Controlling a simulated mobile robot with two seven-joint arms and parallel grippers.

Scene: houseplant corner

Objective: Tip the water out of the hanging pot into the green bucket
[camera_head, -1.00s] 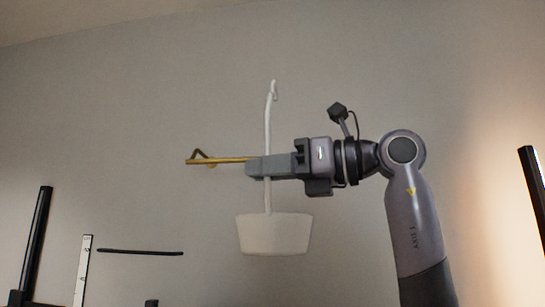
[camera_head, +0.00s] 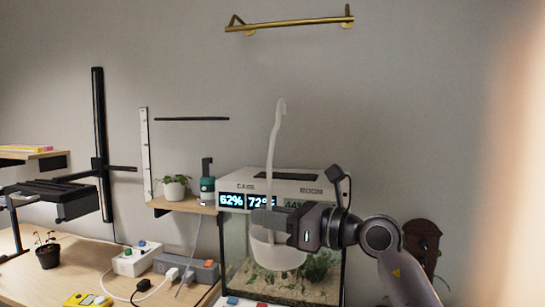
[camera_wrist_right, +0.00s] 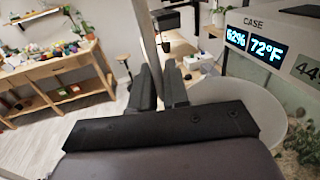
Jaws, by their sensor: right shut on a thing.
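The white hanging pot (camera_head: 277,255) hangs upright from its long hooked stem (camera_head: 272,140) in front of a glass tank. My right gripper (camera_head: 268,217) is shut on that stem, above the pot's bowl. In the right wrist view the stem (camera_wrist_right: 148,35) runs up between the fingers (camera_wrist_right: 158,88), and part of the pale round pot (camera_wrist_right: 225,120) shows beside them on the right. Any water inside cannot be made out. I cannot see the green bucket in any view. My left gripper is not in view.
A bare brass rail (camera_head: 290,24) is on the wall above. The glass tank with a lit display case (camera_head: 240,185) stands right behind the pot. A small shelf (camera_head: 183,206) with a potted plant is to its left. Power strips (camera_head: 187,268) lie on the wooden desk (camera_head: 75,262).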

